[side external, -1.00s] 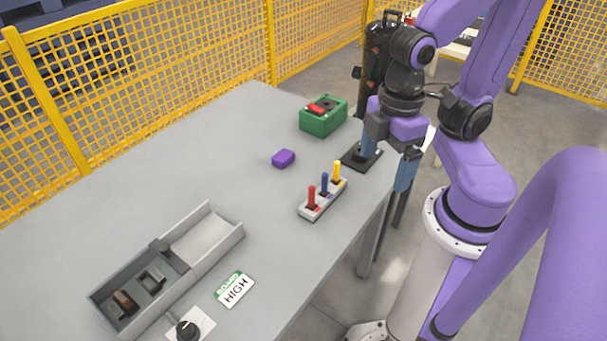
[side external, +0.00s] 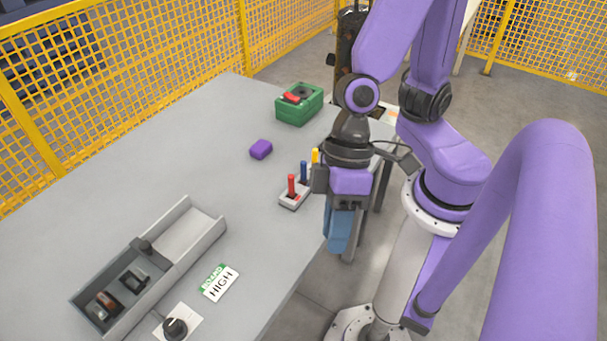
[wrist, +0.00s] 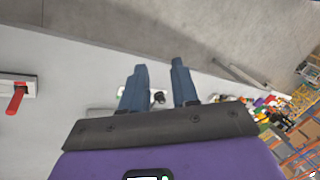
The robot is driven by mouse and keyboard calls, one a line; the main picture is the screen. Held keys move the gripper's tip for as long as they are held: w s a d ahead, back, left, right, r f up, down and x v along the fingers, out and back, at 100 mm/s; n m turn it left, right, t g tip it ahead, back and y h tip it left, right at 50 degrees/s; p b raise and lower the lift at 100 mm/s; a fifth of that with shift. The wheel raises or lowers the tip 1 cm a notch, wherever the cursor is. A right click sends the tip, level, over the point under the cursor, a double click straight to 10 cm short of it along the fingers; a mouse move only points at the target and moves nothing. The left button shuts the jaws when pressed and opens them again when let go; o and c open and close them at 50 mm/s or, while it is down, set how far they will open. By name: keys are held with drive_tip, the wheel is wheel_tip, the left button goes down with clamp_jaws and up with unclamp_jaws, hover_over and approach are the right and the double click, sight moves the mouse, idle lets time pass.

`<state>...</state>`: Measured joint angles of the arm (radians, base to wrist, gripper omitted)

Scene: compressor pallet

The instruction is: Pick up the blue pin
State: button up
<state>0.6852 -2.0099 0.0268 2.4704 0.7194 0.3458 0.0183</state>
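The blue pin (side external: 304,170) stands upright in the middle of a small white holder (side external: 290,201), between a red pin (side external: 291,186) and a yellow pin (side external: 315,156). My gripper (side external: 337,246) points down to the right of the holder, by the table's edge, apart from the pins. It partly hides the holder's far end. In the wrist view the two blue fingers (wrist: 158,82) are apart with nothing held between them. The red pin also shows at the left edge of the wrist view (wrist: 15,100); the blue pin is not seen there.
A grey tray (side external: 205,222), a sign card (side external: 220,283) and a dial (side external: 175,327) are nearer the front. The middle is clear.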

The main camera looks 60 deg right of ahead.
drive_tip(key=w+a+f+m+t, duration=0.2)
drive_tip(key=a+f+m, duration=0.3)
drive_tip(key=m+t+h, duration=1)
drive_tip(key=h, duration=0.3)
approach(305, 168)
drive_tip(key=x, duration=0.5)
drive_tip(key=shift+w+f, duration=0.3)
drive_tip(key=shift+w, duration=0.05)
drive_tip(key=shift+x, duration=2.55)
drive_tip(key=shift+d+r, duration=0.1)
drive_tip(key=shift+d, duration=0.05)
clamp_jaws()
